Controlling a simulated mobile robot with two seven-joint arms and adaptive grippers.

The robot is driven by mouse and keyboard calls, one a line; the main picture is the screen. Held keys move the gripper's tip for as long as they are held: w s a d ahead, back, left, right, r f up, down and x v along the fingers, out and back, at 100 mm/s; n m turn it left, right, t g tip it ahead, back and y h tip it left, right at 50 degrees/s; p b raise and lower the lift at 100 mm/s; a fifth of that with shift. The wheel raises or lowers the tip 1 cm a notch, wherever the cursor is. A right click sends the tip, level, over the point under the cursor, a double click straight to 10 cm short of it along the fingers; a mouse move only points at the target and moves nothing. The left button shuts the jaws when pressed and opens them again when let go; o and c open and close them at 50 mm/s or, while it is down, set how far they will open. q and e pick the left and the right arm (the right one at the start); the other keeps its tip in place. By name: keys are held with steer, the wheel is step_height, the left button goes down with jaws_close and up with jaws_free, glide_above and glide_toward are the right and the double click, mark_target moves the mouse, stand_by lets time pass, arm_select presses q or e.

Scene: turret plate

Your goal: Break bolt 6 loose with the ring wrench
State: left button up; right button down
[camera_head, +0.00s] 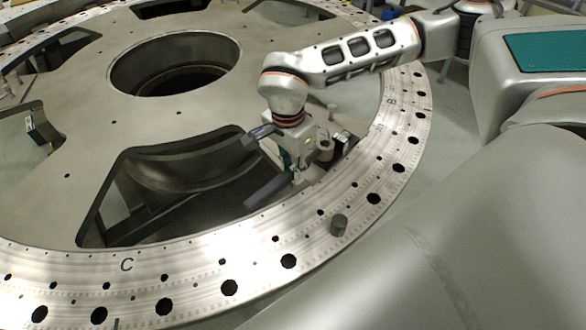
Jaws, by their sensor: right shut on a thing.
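My right gripper (293,172) is over the near rim of the turret plate (215,257), at the edge of a large cut-out. It is shut on a thick dark grey bar (268,190), which I take for the ring wrench; it slants down to the left over the opening. The gripper hides part of it, and I cannot make out its ring clearly. I cannot read a number 6, so I cannot tell which bolt is bolt 6. My left gripper is not seen.
A round light metal part (325,150) stands just right of the gripper. A large round centre hole (174,66) lies further back. My own arm fills the lower right.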

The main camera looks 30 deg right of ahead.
steer(key=shift+r+p, duration=1.1)
steer(key=shift+r, duration=0.55)
steer(key=shift+r, duration=1.6)
